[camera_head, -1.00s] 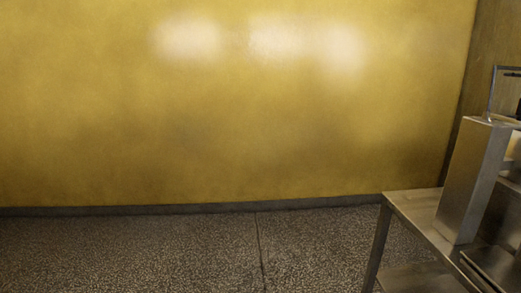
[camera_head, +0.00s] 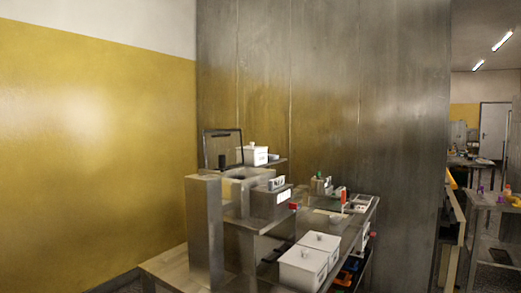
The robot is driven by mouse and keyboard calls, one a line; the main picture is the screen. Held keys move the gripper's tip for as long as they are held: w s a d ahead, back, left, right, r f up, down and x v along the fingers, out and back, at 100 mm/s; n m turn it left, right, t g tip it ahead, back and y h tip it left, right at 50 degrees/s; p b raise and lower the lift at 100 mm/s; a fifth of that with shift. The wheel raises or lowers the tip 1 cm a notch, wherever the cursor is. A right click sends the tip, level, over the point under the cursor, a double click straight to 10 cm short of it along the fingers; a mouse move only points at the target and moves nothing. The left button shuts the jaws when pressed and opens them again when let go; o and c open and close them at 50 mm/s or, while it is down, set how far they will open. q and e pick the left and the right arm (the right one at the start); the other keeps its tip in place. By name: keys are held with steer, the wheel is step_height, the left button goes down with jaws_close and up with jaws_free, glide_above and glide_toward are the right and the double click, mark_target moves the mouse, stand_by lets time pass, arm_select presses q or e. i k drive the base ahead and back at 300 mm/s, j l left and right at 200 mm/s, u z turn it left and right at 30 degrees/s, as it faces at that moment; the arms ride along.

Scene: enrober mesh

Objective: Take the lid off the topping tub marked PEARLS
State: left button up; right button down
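Two white lidded tubs (camera_head: 304,262) stand side by side at the front of the metal bench, each with a small knob on its lid. Another white lidded tub (camera_head: 252,154) stands on a raised shelf at the back. I cannot read any marking on these tubs, so I cannot tell which one is marked PEARLS. Neither of my grippers is in view.
A steel machine (camera_head: 206,232) with a black frame stands at the bench's left. Small items, one with a red top (camera_head: 343,194), sit at the back right. A tall metal partition (camera_head: 330,90) rises behind. More tables (camera_head: 490,200) stand far right.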

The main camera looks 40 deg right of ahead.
mark_target(305, 258)
steer(key=i+z, duration=0.1)
steer(key=z, duration=0.85)
steer(key=i+j+z, duration=0.1)
steer(key=z, duration=0.35)
steer(key=i+j+z, duration=0.15)
steer(key=j+z, duration=0.25)
steer(key=i+j+z, duration=0.1)
steer(key=j+z, duration=0.8)
steer(key=j, duration=0.4)
steer(key=j+z, duration=0.2)
steer(key=j, duration=1.35)
steer(key=k+j, duration=0.15)
steer(key=j, duration=1.15)
steer(key=k+z, duration=0.05)
